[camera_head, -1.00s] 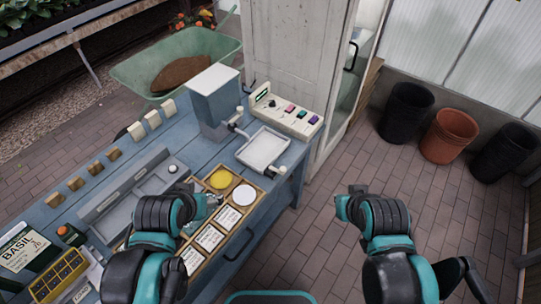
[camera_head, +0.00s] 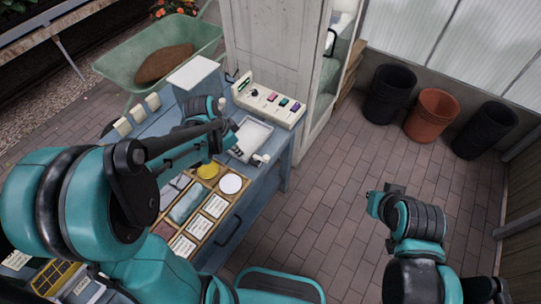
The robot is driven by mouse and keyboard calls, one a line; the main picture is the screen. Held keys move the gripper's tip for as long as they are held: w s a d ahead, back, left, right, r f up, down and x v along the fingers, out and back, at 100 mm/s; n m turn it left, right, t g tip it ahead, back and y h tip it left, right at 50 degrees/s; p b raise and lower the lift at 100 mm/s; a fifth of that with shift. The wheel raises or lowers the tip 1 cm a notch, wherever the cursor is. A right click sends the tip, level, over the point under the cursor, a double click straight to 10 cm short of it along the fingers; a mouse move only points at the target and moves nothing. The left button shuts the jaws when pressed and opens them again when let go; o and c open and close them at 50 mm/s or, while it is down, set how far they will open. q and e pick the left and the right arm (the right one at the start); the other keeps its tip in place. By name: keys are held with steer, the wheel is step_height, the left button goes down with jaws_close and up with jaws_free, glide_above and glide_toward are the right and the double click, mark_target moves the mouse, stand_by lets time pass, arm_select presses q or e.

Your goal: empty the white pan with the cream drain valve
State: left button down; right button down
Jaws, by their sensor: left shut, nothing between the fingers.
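My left gripper (camera_head: 237,145) is shut and empty, at the left edge of the pan. The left arm covers part of the pan's left side, and I cannot tell whether the gripper touches the pan. What lies in the pan is too small to tell. My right gripper (camera_head: 373,198) hangs over the brick floor, away from the bench; its fingers are unclear.
A cream control box (camera_head: 270,103) with coloured buttons stands behind the pan. A wooden tray with a yellow disc (camera_head: 208,171), a white disc (camera_head: 230,184) and labelled cards lies in front. A green wheelbarrow (camera_head: 130,68) stands behind the bench. Several pots stand at right.

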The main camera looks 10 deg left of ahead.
arm_select(q)
steer(key=shift+w+d+f, duration=0.1)
steer(key=shift+w+f, duration=0.05)
steer(key=shift+f, duration=0.05)
steer(key=b, duration=0.4)
glide_above(261, 158)
steer(key=s, duration=0.4)
steer(key=f, duration=1)
steer(key=shift+s+a, duration=0.1)
steer(key=shift+a, duration=0.2)
steer(key=shift+w+d, duration=0.35)
steer(key=shift+w, duration=0.05)
